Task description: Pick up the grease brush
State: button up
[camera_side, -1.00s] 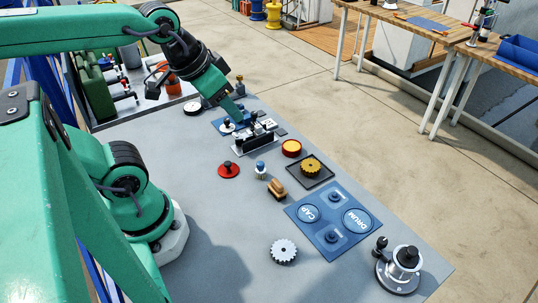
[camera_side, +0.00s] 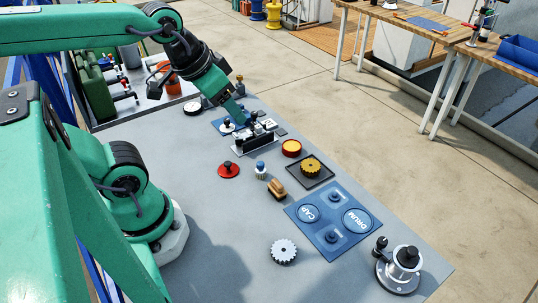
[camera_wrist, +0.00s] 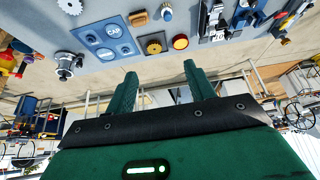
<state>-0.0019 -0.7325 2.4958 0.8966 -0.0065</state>
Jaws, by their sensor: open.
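A small wooden-handled piece (camera_side: 277,188) with a dark side lies on the grey bench near the middle; it looks most like the grease brush. It also shows at the top of the wrist view (camera_wrist: 138,18). A short upright piece with a blue top and pale body (camera_side: 260,169) stands just beside it, and I cannot rule it out as the brush. My gripper (camera_wrist: 159,72) is open, with nothing between its two green fingers. In the side view my gripper (camera_side: 238,112) is above the far end of the bench, well away from both pieces.
A black-and-silver fixture (camera_side: 255,138) is close to my gripper. A red knobbed disc (camera_side: 228,170), red-yellow cup (camera_side: 291,148), gold gear on a dark tray (camera_side: 311,168), blue labelled mat (camera_side: 333,238), silver gear (camera_side: 283,251) and metal winch (camera_side: 401,268) stand around. The near-left bench is clear.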

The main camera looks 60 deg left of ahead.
jog(key=w, duration=0.1)
jog(key=n+g, duration=0.4)
jog(key=g, duration=0.1)
send_over(260, 162)
notch_tip(260, 162, down, 15)
jog(key=shift+f, duration=0.2)
jog(key=shift+f+g, duration=0.3)
jog(key=shift+f, duration=0.15)
jog(key=shift+f, duration=0.1)
jog(key=shift+f, duration=1.2)
jog(key=shift+d+f, duration=0.1)
jog(key=shift+f, duration=2.5)
